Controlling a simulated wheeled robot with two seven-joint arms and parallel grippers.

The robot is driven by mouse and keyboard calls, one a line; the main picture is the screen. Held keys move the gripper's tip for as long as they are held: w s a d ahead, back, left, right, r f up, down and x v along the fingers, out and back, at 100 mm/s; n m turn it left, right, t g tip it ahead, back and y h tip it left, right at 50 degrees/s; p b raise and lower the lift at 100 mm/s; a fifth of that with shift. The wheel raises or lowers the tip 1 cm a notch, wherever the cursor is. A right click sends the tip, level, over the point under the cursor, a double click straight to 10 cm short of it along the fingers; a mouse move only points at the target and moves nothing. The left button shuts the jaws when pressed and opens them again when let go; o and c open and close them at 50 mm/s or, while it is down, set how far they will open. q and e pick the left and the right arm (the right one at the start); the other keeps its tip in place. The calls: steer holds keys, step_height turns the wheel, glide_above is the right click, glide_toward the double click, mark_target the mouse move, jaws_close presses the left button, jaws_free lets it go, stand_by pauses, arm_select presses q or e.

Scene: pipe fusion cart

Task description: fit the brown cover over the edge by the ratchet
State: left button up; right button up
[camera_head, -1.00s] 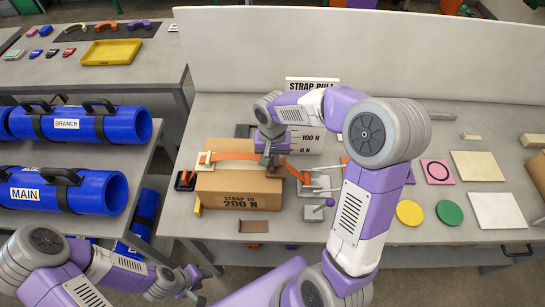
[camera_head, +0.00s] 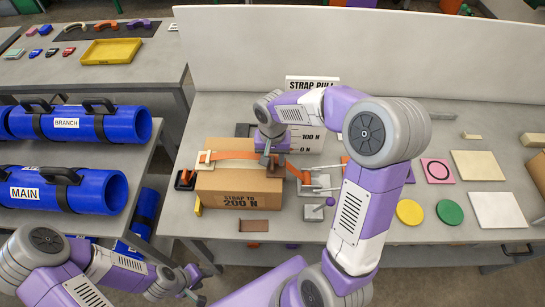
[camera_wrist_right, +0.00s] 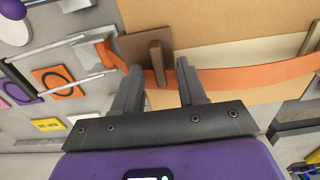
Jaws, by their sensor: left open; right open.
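The brown cover (camera_wrist_right: 128,45), a plate with an upright fin, sits at the box's edge beside the ratchet in the right wrist view. In the head view my right gripper mostly hides it. My right gripper (camera_wrist_right: 160,75) is open, its fingers on either side of the fin's lower end, apart from it. The orange strap (camera_head: 236,155) runs across the cardboard box (camera_head: 237,190) to the metal ratchet (camera_head: 318,186). Whether the strap lies under the cover is unclear. My left gripper (camera_head: 193,285) is open and empty, low at the table's front left.
A cream cover (camera_head: 205,157) sits at the box's left edge. A flat brown piece (camera_head: 253,226) lies on the table in front of the box. Coloured discs and tiles lie to the right.

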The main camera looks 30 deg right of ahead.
steer(key=shift+r, duration=0.1)
steer(key=shift+r+p, duration=1.9)
steer(key=shift+r, duration=0.55)
step_height(320, 180, up, 8)
steer(key=shift+f+p, duration=0.25)
steer(key=shift+p, duration=0.05)
